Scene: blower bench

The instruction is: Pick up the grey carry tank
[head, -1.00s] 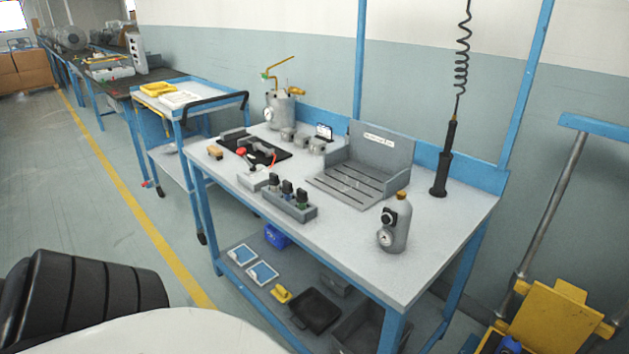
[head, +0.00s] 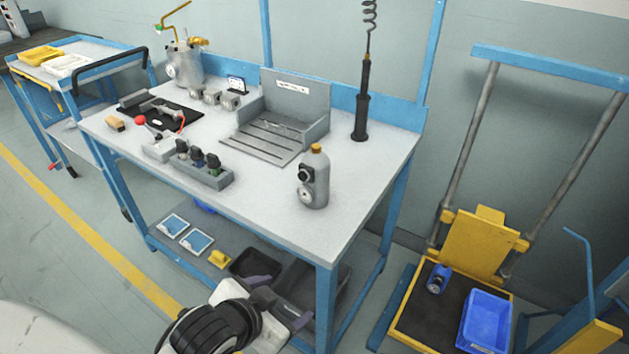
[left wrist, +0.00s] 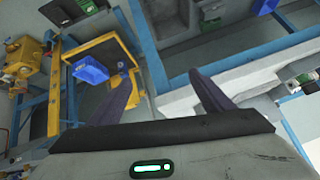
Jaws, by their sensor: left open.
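A grey bottle-shaped tank (head: 315,182) with a brass cap and round gauges stands upright on the bench near its front right corner in the head view. A larger grey pot-like tank (head: 184,66) with a gauge and bent brass pipe stands at the bench's back left. The pictures do not label which is the carry tank. My left gripper (head: 284,299) is open and empty, low in front of the bench and below its top, apart from both tanks. Its two dark fingers are spread in the left wrist view (left wrist: 158,84), where I make out neither tank. My right gripper is out of view.
The bench (head: 262,194) also holds a grey slotted stand (head: 268,136), a block with several knobs (head: 203,170) and a black upright handle (head: 362,100) on a coiled cord. A yellow cart with a blue bin (head: 486,318) stands right. Bench top around the bottle is clear.

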